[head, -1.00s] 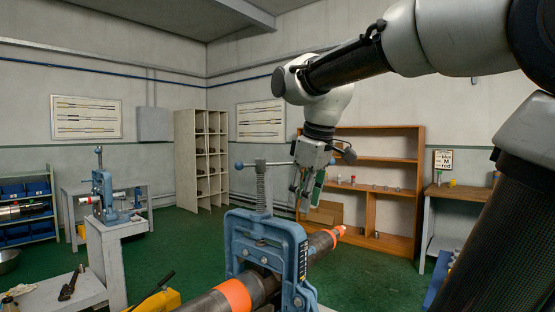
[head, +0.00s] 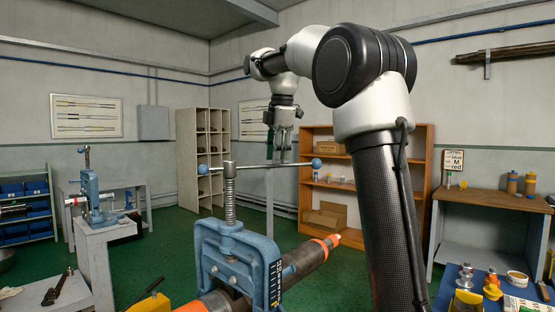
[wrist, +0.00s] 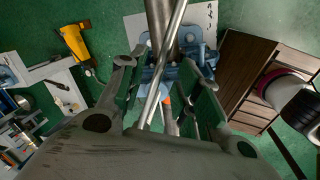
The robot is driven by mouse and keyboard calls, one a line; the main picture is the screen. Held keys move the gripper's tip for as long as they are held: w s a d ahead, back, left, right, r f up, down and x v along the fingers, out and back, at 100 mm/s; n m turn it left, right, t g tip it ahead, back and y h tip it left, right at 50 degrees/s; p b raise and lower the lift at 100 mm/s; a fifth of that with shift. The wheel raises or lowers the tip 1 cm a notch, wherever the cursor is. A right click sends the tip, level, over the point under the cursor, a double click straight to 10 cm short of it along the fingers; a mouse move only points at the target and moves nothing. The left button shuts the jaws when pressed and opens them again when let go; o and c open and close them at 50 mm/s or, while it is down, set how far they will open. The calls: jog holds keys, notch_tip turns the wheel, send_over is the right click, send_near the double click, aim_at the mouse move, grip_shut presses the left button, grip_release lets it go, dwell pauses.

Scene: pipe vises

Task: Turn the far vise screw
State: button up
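The far vise (head: 93,190) is small and blue, on a white pedestal at the left in the head view. Its screw (head: 87,158) stands upright above the frame, with a handle on top. The near vise (head: 232,255) is blue and holds a dark pipe (head: 312,257) with orange bands. Its screw (head: 230,192) carries a long steel cross bar (head: 255,166) with blue ball ends. My gripper (head: 279,157) points down at the right half of this bar, away from the far vise. In the wrist view its fingers are spread, and a steel bar (wrist: 170,60) passes between them.
A wooden shelf (head: 325,145) stands behind my gripper, and a pale rack (head: 202,150) is further left. A workbench (head: 490,200) and a blue-topped table with small items (head: 500,290) are at the right. Green floor is open between the two vises.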

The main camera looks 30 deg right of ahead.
jog(key=shift+w+f, duration=0.15)
jog(key=shift+f, duration=0.65)
grip_shut()
